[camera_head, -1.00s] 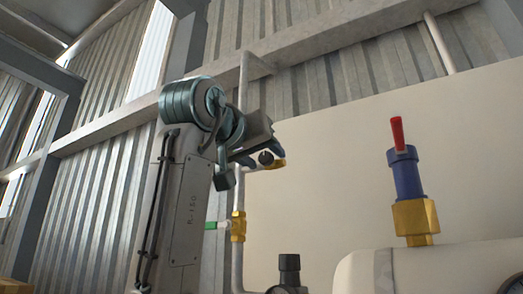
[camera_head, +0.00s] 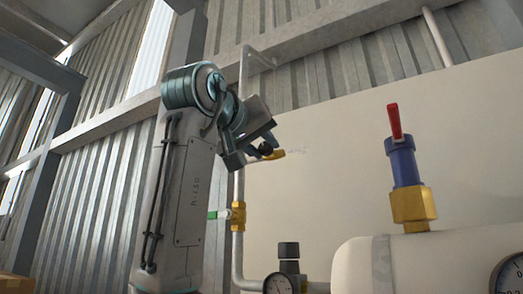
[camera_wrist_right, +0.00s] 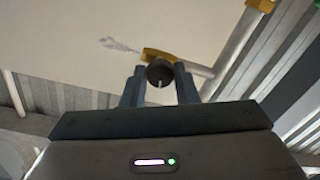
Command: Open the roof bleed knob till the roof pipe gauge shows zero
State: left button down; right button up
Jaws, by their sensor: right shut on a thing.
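The black bleed knob (camera_wrist_right: 159,72) sits on a brass fitting (camera_wrist_right: 165,56) at the end of a short grey pipe branch. Its face carries a white mark. My right gripper (camera_head: 263,150) is shut on the knob, with one finger on each side, as the right wrist view shows. A faint whitish streak (camera_wrist_right: 120,46) shows off the brass fitting's open end. A round gauge (camera_head: 279,284) is partly cut off at the bottom of the head view, and a larger one (camera_head: 513,275) at the right edge. I cannot read either needle. My left gripper is not in view.
A brass valve with a green handle (camera_head: 219,215) is on the vertical grey pipe (camera_head: 239,190) below the knob. A blue and brass valve with a red top (camera_head: 405,160) stands on the pale tank (camera_head: 440,260) at right. A plain pale wall is behind.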

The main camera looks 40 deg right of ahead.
jog(key=n+b, duration=0.3)
jog(key=n, duration=0.2)
jog(key=shift+f+b, duration=0.2)
jog(key=shift+b, duration=0.15)
jog(key=n+b, duration=0.3)
jog(key=n, duration=0.3)
jog(key=shift+n+g+b, duration=0.3)
jog(key=shift+g+b, duration=0.05)
jog(key=shift+g, duration=0.05)
jog(key=n+b, duration=0.3)
jog(key=n, duration=0.3)
jog(key=shift+w+f, duration=0.1)
jog(key=n+b, duration=0.1)
jog(key=n, duration=0.2)
jog(key=shift+b, duration=0.35)
jog(key=shift+n+b, duration=0.45)
jog(key=shift+n, duration=1.15)
jog(key=o, duration=1)
